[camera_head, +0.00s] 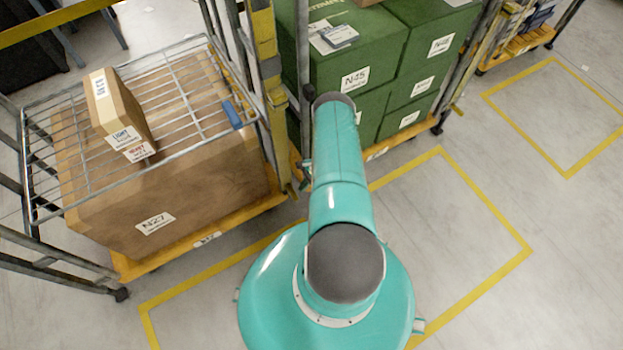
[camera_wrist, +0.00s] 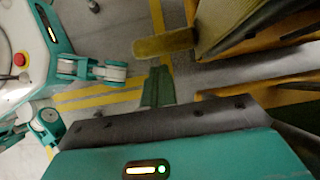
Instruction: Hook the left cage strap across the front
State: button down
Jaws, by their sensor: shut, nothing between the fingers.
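A yellow strap (camera_head: 265,48) hangs down the post between the left cage (camera_head: 185,137) and the cage of green boxes. The left cage's front has no band across it. In the wrist view a short mustard-yellow band (camera_wrist: 165,43), which looks like a strap end, lies just beyond my fingertips; a gap seems to show between them. My gripper (camera_wrist: 159,72) is shut and empty, its green fingers pointing away from the wrist. In the head view my arm hides the gripper.
A large carton (camera_head: 190,205) labelled N27 sits in the left cage, with a small carton (camera_head: 118,108) on the wire shelf above. Green boxes (camera_head: 350,70) fill the middle cage. Yellow floor lines (camera_head: 480,285) mark clear floor at the right.

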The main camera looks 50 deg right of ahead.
jog(key=shift+w+a+f, duration=0.1)
jog(key=shift+w+a, duration=0.1)
jog(key=shift+a, duration=0.3)
jog(key=shift+a, duration=0.1)
